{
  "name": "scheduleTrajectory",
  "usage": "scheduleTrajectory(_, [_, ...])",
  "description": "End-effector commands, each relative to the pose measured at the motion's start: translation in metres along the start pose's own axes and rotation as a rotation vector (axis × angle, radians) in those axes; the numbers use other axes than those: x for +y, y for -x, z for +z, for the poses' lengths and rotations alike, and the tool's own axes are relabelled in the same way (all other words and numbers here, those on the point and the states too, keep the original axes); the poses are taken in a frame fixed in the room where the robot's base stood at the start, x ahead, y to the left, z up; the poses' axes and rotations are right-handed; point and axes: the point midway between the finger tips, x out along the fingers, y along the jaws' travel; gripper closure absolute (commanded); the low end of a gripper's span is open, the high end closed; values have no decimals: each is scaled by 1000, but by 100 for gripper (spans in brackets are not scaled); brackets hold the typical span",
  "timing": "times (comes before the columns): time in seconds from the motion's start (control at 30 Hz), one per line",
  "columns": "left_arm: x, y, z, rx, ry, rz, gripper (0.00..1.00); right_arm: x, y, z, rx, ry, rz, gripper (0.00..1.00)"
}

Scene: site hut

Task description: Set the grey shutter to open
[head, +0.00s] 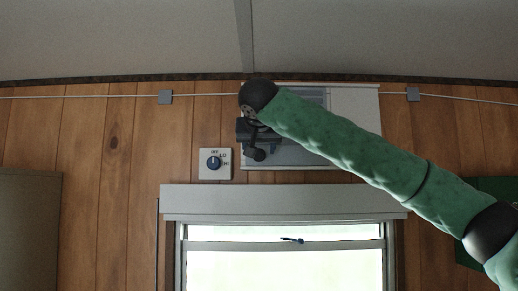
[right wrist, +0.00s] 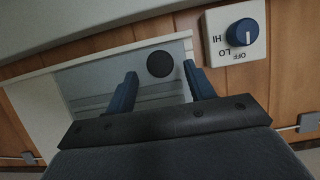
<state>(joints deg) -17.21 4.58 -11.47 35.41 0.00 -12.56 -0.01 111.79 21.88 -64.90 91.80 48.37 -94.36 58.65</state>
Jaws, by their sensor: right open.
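The grey shutter (head: 290,158) is a flat panel in a pale frame high on the wood wall, above the window. My right arm covers much of it in the head view. In the right wrist view the shutter (right wrist: 92,78) fills the space ahead, with a round dark knob (right wrist: 160,64) on it. My right gripper (right wrist: 160,72) is open, its two blue fingers apart with the knob showing between their tips. I cannot tell whether either finger touches the knob. In the head view the right gripper (head: 255,142) is at the shutter's left part. My left gripper is not in view.
A white dial plate with a blue knob (head: 213,162) is on the wall just left of the shutter; it also shows in the right wrist view (right wrist: 241,32). A window blind box (head: 280,200) lies below. A thin cable with grey clips (head: 165,97) runs along the wall top.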

Motion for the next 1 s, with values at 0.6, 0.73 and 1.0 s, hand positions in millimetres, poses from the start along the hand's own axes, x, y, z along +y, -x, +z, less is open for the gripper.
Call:
scheduleTrajectory(0.6, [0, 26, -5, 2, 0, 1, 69, 0, -39, 0, 0, 0, -1, 46])
scheduleTrajectory(0.73, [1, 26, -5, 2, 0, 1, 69, 0, -39, 0, 0, 0, -1, 50])
scheduleTrajectory(1.0, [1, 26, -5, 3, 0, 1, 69, 0, -39, 0, 0, 0, -1, 100])
